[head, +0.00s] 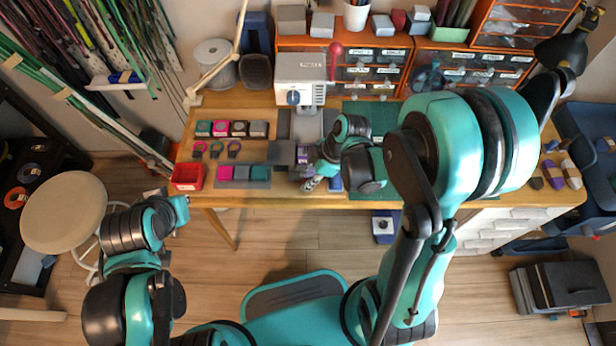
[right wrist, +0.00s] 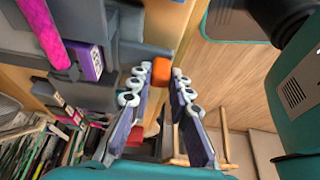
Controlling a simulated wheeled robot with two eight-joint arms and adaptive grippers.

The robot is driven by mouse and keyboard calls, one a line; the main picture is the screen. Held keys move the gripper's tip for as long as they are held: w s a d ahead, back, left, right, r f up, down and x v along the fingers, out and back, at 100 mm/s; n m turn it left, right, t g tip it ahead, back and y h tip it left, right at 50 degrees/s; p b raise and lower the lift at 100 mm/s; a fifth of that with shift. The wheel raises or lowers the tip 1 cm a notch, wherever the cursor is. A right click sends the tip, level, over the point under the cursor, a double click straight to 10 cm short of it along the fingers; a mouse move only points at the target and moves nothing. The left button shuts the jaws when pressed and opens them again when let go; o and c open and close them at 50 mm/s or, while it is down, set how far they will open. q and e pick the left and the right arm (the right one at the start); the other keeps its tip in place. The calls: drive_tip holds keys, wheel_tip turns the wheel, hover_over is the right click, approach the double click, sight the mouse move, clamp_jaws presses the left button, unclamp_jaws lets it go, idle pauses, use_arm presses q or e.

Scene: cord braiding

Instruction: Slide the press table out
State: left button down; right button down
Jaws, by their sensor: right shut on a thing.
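The press (head: 300,72), a white and grey machine with a blue knob, stands at the back of the workbench. A grey press table (head: 304,126) extends forward from under it, its front end partly hidden by my right arm. My right gripper (head: 309,184) is at the bench's front edge, just in front of the press. In the right wrist view, its fingers (right wrist: 160,92) are closed around a small orange block (right wrist: 161,68), which looks like a handle beside grey parts. Whether it joins the press table is hard to see.
A purple box (head: 302,154) stands close to my right gripper; it also shows in the right wrist view (right wrist: 84,60). A red bin (head: 187,177) and a tray of coloured pieces (head: 242,185) lie to the left. Free floor lies in front of the bench.

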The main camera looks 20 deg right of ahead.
drive_tip(key=c, duration=1.4)
unclamp_jaws()
drive_tip(key=shift+s, duration=0.1)
drive_tip(key=shift+r, duration=0.1)
drive_tip(key=v, duration=1.1)
drive_tip(key=shift+r, duration=0.4)
drive_tip(key=shift+d, duration=0.1)
drive_tip(key=s+r+m+t+h, duration=0.4)
drive_tip(key=m+t, duration=0.2)
drive_tip(key=m, duration=0.8)
drive_tip(key=shift+s+d+r+m, duration=0.4)
drive_tip(key=shift+d, duration=0.1)
